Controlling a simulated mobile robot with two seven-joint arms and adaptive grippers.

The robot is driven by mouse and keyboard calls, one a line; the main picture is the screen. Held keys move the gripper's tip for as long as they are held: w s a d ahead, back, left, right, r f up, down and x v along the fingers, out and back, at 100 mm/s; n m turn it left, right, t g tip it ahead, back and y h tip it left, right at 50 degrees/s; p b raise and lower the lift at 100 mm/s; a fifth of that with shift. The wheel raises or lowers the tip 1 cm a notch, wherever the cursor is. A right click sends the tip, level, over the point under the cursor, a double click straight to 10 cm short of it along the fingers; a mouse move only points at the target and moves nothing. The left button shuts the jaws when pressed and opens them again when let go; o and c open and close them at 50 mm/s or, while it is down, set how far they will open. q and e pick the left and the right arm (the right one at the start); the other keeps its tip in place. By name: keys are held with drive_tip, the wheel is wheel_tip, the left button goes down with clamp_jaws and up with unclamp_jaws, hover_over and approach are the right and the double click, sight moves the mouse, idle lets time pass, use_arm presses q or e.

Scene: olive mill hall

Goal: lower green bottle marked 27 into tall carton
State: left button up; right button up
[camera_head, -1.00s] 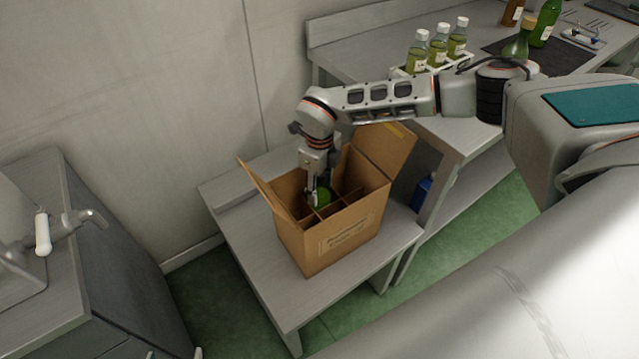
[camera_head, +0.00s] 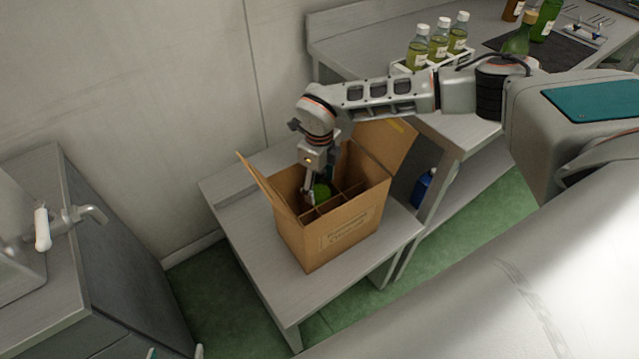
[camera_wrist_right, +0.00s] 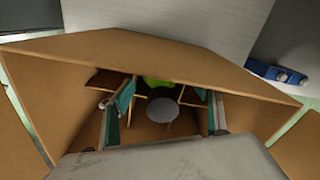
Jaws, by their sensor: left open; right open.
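The tall carton (camera_head: 345,240) stands open on a low grey table, flaps up, with dividers inside. A green bottle (camera_head: 321,191) is down in one compartment; only its green top part shows, and its number cannot be read. My right gripper (camera_head: 321,186) reaches into the carton from above, open, with its fingers around the bottle's top. In the right wrist view the teal-padded fingers stand apart, with a grey round disc and the green of the bottle (camera_wrist_right: 158,84) between them. My left gripper (camera_head: 174,352) shows only its fingertips at the bottom edge, apart and empty.
A rack of capped bottles (camera_head: 440,42) and more green bottles (camera_head: 547,18) stand on the higher bench behind. A blue item (camera_head: 424,188) sits on the shelf right of the carton. A grey cabinet with a tap (camera_head: 90,214) is at left.

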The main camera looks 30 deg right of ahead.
wheel_tip(320, 180, up, 12)
drive_tip(key=shift+r, duration=0.1)
idle(0.4)
